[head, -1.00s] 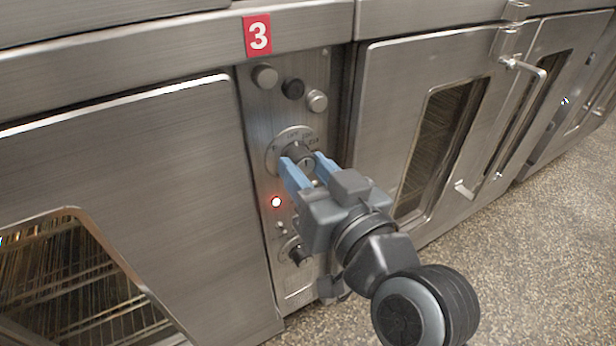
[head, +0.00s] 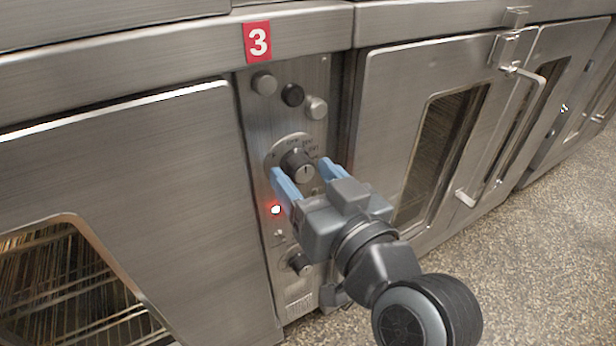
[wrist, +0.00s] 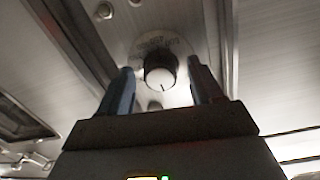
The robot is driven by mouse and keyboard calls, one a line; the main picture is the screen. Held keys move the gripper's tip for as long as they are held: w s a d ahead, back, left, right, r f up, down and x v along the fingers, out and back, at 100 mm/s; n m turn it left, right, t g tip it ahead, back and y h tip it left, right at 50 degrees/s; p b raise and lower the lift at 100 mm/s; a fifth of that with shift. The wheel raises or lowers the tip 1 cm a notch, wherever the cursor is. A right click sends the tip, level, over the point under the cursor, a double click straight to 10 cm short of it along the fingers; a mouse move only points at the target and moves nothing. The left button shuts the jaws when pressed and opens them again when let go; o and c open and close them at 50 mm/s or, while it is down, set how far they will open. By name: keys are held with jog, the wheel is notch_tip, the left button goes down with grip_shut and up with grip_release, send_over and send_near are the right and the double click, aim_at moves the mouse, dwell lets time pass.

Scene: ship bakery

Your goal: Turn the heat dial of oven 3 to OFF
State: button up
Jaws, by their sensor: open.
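The heat dial (head: 298,165) is a dark knob with a metallic face on a round marked plate, on the control panel under the red number 3 sign (head: 257,42). The OFF mark seems to be at the top of the plate. The pointer line on the knob face is small, and its setting cannot be read surely. My gripper (head: 308,174) is open, its blue fingers apart and just in front of and below the knob. In the wrist view the dial (wrist: 160,71) shows between the two fingers (wrist: 158,88), with a gap on each side.
A lit red lamp (head: 276,209) sits below left of the dial. A lower knob (head: 299,263) is under my gripper. Several round buttons (head: 292,95) are above the dial. Oven doors with windows flank the panel; a handle (head: 510,140) sticks out at right.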

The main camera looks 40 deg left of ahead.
jog(key=p+v, duration=0.1)
jog(key=v, duration=0.6)
jog(key=shift+s+d, duration=0.2)
jog(key=shift+d, duration=0.15)
